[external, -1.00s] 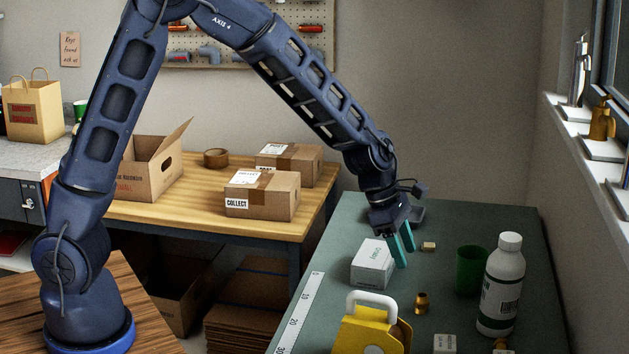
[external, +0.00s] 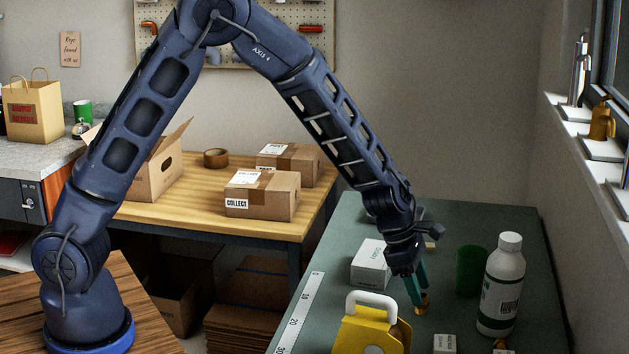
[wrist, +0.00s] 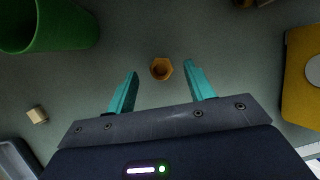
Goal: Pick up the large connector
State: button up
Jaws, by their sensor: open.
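A brass connector (external: 421,304) stands on the green-grey table, and its open round top shows in the wrist view (wrist: 161,69). My gripper (external: 418,300) points down at it with teal fingers. In the wrist view my gripper (wrist: 158,82) is open, and the connector appears in line with the gap, a little beyond the fingertips. I cannot tell whether a finger touches it. In the external view the fingers hide part of the connector. Another brass piece (external: 500,345) sits at the bottom edge, mostly cut off.
A white box (external: 370,267) stands left of my gripper. A yellow case with a white handle (external: 366,332) is in front. A green cup (external: 470,270) and a white bottle (external: 501,285) stand to the right. A small tan block (wrist: 37,115) lies near the cup.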

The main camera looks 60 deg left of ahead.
aim_at(421, 309)
jog(key=shift+x, duration=1.5)
jog(key=shift+r, duration=0.1)
jog(key=c, duration=1.1)
